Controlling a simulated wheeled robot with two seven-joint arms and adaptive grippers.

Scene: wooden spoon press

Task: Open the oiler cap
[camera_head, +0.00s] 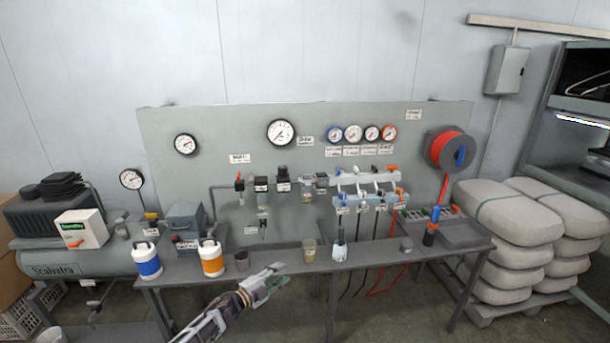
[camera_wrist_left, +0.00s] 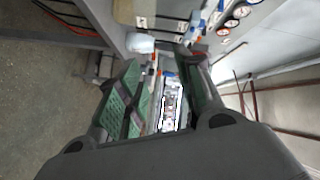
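A row of air-treatment units hangs on the grey panel in the head view. The right-hand one, with a clear bowl (camera_head: 307,195), looks like the oiler. Its cap is too small to make out, and I cannot tell whether it is open or shut. My left gripper (camera_head: 280,276) is in front of the bench, low and well apart from the units. In the left wrist view my left gripper (camera_wrist_left: 163,85) has its two fingers spread, with nothing between them. My right gripper is in neither view.
A narrow grey bench (camera_head: 375,256) runs below the panel. On it stand a blue-and-white jug (camera_head: 147,261), an orange-and-white jug (camera_head: 211,258), a cup of amber liquid (camera_head: 310,250) and a white bottle (camera_head: 339,251). Stacked sacks (camera_head: 515,245) are at the right.

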